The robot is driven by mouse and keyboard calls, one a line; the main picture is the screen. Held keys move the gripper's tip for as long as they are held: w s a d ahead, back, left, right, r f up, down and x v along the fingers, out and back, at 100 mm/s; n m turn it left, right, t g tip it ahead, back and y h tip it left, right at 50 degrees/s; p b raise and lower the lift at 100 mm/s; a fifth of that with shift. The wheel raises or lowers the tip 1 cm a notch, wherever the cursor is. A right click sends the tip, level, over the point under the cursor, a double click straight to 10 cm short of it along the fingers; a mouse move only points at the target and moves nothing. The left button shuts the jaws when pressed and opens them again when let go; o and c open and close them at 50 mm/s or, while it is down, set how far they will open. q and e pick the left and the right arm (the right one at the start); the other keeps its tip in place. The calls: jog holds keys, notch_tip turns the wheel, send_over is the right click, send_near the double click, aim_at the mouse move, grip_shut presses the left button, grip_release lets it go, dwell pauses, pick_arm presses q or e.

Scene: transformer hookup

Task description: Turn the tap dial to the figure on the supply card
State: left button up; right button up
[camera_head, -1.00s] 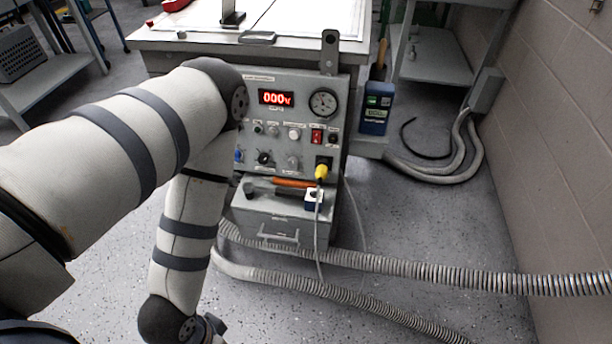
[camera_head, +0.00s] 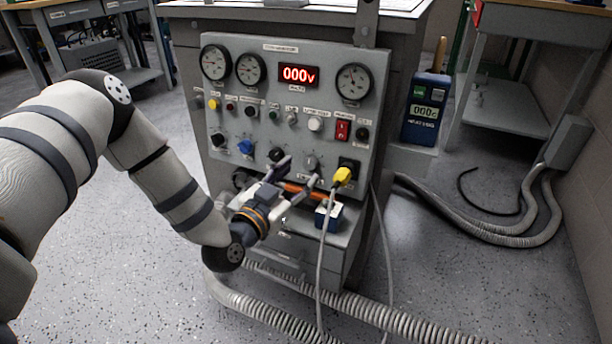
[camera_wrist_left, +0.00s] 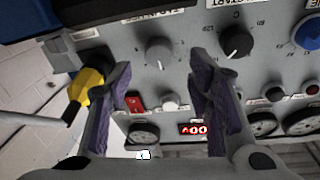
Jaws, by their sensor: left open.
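The grey control panel (camera_head: 225,113) shows a red display (camera_head: 298,74) reading 000 V. Its lower row has a grey knob (camera_head: 311,162), a black knob (camera_head: 277,154) and a blue knob (camera_head: 245,147). I cannot read which is the tap dial. My left gripper (camera_head: 298,172) is open in front of the panel. In the left wrist view the grey knob (camera_wrist_left: 158,52) appears between its two spread fingers, beyond them and apparently untouched. The black knob (camera_wrist_left: 236,41) lies just right of the fingers. I cannot identify a supply card. My right gripper is not in view.
A yellow plug (camera_head: 343,176) with a hanging cable sits close right of the gripper. A red switch (camera_head: 343,130) is above it. An orange-handled tool and a blue-and-white block (camera_head: 328,216) lie on the ledge below. Ribbed hoses (camera_head: 360,308) cross the floor.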

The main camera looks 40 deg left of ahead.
aim_at(308, 165)
pick_arm(q)
jog(key=w, duration=0.3)
jog(key=shift+w+a+b, duration=0.2)
jog(key=shift+b, duration=0.15)
jog(key=shift+c, duration=0.2)
grip_shut()
